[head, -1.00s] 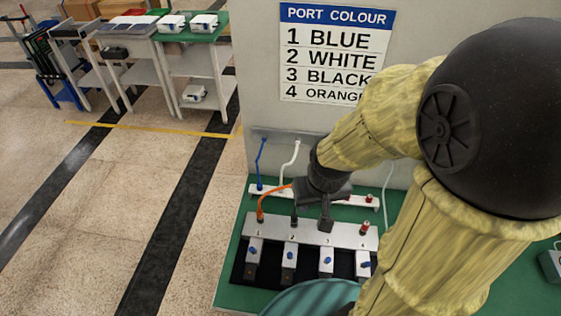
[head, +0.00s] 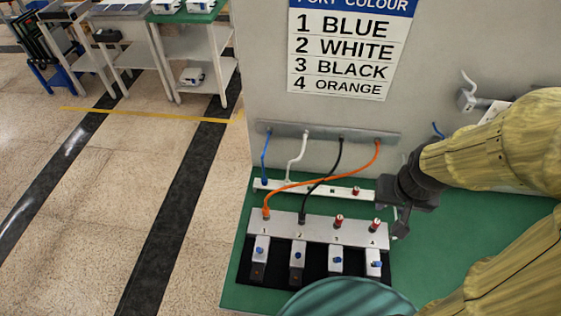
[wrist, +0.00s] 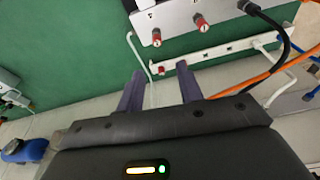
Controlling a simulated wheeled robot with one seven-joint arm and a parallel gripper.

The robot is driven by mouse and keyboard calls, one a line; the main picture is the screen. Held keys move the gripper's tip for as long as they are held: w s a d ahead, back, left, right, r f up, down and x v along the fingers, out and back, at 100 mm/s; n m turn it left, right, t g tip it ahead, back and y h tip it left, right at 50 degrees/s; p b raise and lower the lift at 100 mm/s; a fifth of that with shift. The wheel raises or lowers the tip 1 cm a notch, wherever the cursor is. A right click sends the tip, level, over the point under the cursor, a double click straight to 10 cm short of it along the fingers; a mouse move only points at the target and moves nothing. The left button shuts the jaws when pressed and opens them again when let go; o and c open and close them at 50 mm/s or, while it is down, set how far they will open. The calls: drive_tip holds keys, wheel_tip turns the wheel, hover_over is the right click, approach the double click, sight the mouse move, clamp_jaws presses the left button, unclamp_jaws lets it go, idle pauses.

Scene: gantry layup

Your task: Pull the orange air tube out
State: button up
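The orange air tube (head: 325,181) runs in an arc from the right end of the wall bracket down to port 1 of the silver port block (head: 322,230). Its end is seated at port 1 (head: 266,212). In the wrist view the orange tube (wrist: 250,87) passes at the right edge, apart from my fingers. A sign (head: 350,48) lists 1 blue, 2 white, 3 black, 4 orange. My gripper (wrist: 160,88) is open and empty, its two fingers spread. In the head view it is just right of port 4, partly hidden by its own body.
A black tube (head: 338,165) goes to port 2, below the orange one. Ports 3 (head: 338,221) and 4 (head: 375,224) have red fittings without tubes. Blue (head: 265,160) and white (head: 296,152) tubes reach the white rear rail (head: 345,191). Green bench surface (head: 480,250) is clear at right.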

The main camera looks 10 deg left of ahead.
drive_tip(key=shift+d, duration=0.25)
drive_tip(key=shift+o, duration=0.4)
drive_tip(key=shift+o, duration=0.3)
drive_tip(key=shift+w+a, duration=0.1)
drive_tip(key=shift+a, duration=0.05)
drive_tip(key=w+a+r+n+g+p, duration=0.1)
drive_tip(key=a+n, duration=0.9)
drive_tip(key=a, duration=1.9)
drive_tip(key=shift+a+r+g+p, duration=0.2)
drive_tip(key=shift+r+g+p, duration=0.5)
drive_tip(key=shift+r+g, duration=0.15)
drive_tip(key=shift+w+d, duration=0.1)
drive_tip(key=shift+f, duration=0.1)
